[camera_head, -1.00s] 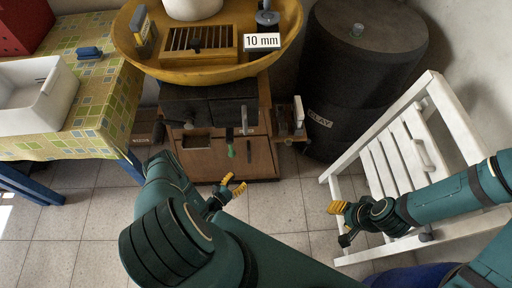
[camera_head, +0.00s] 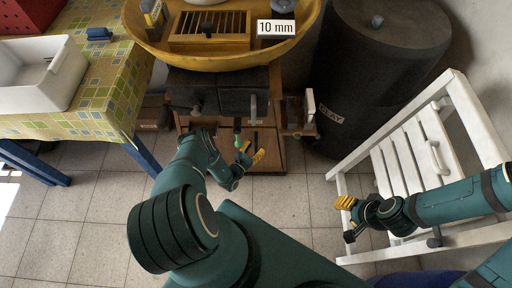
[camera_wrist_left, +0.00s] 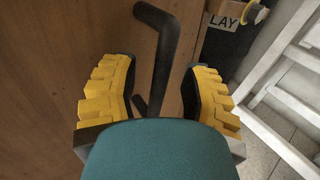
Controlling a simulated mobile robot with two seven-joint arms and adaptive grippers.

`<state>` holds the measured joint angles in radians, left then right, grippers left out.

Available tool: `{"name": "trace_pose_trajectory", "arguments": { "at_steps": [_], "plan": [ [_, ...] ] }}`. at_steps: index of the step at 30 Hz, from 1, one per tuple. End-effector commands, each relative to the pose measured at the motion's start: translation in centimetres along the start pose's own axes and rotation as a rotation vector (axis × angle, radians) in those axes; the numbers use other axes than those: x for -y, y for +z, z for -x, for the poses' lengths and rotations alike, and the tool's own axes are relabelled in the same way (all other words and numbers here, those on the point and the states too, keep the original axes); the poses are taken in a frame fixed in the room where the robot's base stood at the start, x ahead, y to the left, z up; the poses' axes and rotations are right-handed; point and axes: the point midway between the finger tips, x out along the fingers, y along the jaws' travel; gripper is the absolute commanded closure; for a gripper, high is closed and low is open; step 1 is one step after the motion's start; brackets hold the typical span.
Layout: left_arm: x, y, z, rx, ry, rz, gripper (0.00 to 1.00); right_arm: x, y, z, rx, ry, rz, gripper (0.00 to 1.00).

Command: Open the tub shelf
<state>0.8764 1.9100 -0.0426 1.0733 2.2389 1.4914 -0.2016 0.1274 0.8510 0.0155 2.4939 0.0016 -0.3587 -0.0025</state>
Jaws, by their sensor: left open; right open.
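The tub shelf appears to be the wooden cabinet (camera_head: 268,152) with a dark top, below the wide yellow tub (camera_head: 218,60). My left gripper (camera_head: 249,155) is open in front of the cabinet's lower part. In the left wrist view, a dark bent bar handle (camera_wrist_left: 165,45) on the wooden front (camera_wrist_left: 60,50) shows between the open yellow fingers of my left gripper (camera_wrist_left: 160,97). I cannot tell whether it is fully between the tips or just beyond them. My right gripper (camera_head: 346,217) is open and empty near the white slatted chair.
The white slatted wooden chair (camera_head: 456,92) stands at the right. A large dark drum (camera_head: 335,75) labelled CLAY stands behind. A table with a patterned cloth (camera_head: 98,107) and a white tray (camera_head: 78,72) is at the left. The tiled floor (camera_head: 95,195) left of my arm is clear.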

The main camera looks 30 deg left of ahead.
Motion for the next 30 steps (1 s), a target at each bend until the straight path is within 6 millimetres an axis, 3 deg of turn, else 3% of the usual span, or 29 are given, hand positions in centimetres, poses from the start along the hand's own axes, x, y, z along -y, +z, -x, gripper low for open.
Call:
{"name": "trace_pose_trajectory", "arguments": {
  "at_steps": [13,17,30],
  "plan": [
    [0.02,0.02,-0.95,-0.001,0.0,0.001,0.52,-0.05,-0.02,-0.17,-0.001,0.0,0.0,0.53],
    [0.02,0.02,-0.94,-0.001,0.0,0.001,0.97,-0.06,-0.02,-0.17,-0.001,0.0,0.0,0.53],
    [-0.26,0.02,-0.69,-0.001,0.001,0.001,1.0,-0.02,-0.01,-0.09,-0.001,0.0,0.0,0.53]
  ]
}}
